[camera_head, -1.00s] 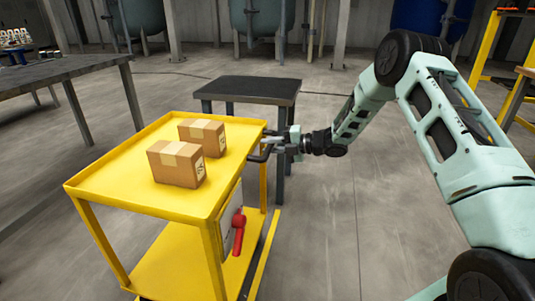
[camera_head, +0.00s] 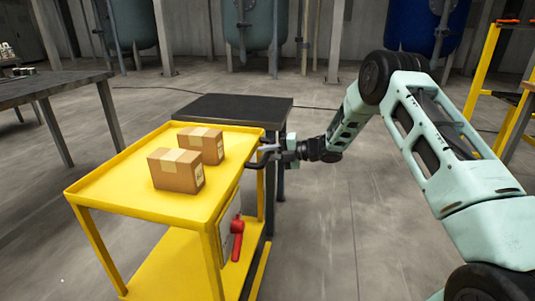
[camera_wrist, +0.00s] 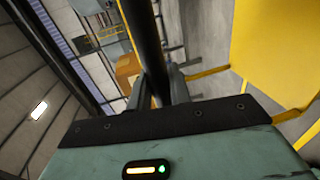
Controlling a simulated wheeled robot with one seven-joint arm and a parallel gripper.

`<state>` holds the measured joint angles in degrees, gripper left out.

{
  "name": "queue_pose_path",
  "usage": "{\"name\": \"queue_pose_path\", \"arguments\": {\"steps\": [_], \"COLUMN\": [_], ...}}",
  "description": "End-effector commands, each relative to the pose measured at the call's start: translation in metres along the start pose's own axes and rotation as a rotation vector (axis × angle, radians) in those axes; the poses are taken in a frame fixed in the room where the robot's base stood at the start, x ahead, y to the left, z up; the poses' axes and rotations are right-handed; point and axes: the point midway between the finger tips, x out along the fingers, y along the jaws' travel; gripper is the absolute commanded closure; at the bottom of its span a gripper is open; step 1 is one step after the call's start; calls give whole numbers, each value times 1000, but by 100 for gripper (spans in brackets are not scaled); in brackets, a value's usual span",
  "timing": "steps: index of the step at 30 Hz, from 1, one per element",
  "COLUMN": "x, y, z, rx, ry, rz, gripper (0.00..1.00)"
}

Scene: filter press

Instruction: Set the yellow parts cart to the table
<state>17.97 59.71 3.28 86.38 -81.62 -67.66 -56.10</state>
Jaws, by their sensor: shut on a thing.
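The yellow parts cart (camera_head: 125,202) stands at the lower left in the head view, with its far edge against or very near the small dark table (camera_head: 235,106); a gap cannot be made out. My gripper (camera_head: 266,153) is at the cart's far right corner, shut on its dark handle (camera_head: 257,165). In the wrist view the handle (camera_wrist: 146,42) runs as a dark bar between the fingers (camera_wrist: 155,90). Part of the yellow cart (camera_wrist: 275,50) fills the upper right there.
Two cardboard boxes (camera_head: 176,171) (camera_head: 208,143) sit on the cart's top. A red object (camera_head: 237,238) is at its side. A longer dark workbench (camera_head: 45,86) stands at the left. A yellow frame (camera_head: 484,70) stands at the right. Bare floor (camera_head: 330,220) lies right of the cart.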

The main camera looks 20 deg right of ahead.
Motion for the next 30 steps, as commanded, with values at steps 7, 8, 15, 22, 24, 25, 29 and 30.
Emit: {"name": "queue_pose_path", "arguments": {"steps": [7,8,15,22,24,25,29,30], "x": [-3,-3,-3,-3,-7,-10,-30,-39], "y": [0,0,0,1,1,1,2,3], "z": [6,7,6,4,4,4,4,4], "rx": [-3,-3,-3,-2,-2,-2,-1,-1], "ry": [-17,-18,-16,-11,-11,-12,-13,-13], "rz": [-3,-3,-2,-1,-2,-2,-2,-2], "gripper": [100,100,60,60,60,60,60,60]}}
